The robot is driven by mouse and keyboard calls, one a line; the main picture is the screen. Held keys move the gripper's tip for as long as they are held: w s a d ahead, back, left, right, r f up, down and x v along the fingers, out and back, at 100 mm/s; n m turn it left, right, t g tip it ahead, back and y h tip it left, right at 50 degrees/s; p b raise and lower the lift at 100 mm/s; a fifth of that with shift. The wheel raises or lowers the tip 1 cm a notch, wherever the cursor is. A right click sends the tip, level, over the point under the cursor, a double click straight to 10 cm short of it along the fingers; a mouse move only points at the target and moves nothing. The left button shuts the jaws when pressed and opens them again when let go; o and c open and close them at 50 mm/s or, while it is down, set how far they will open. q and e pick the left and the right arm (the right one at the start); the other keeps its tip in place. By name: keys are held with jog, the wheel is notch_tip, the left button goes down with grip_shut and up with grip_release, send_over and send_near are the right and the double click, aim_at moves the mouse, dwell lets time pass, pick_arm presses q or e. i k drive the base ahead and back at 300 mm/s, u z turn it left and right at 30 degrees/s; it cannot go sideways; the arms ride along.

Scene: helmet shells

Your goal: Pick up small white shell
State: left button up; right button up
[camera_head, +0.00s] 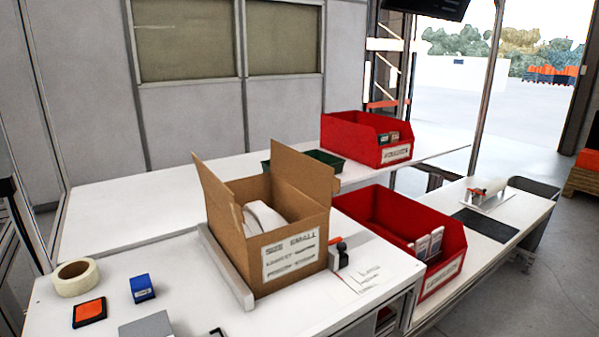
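A cardboard box (290,225) with open flaps stands on the white table, with a label on its front that reads "SIZE SMALL". A white curved shell (262,217) lies inside it, showing through the open top. Its lower part is hidden by the box walls, and I cannot tell whether more shells lie under it. Neither of my grippers is in view.
A red bin (440,280) with white packets stands right of the box; another red bin (350,145) and a green tray (336,164) are behind. A tape roll (76,278), a blue block (142,288) and an orange-topped pad (89,311) lie front left. The back-left tabletop is clear.

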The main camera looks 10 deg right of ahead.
aim_at(260, 218)
jog(key=z, duration=1.9)
jog(key=i, duration=1.35)
jog(key=u, duration=1.95)
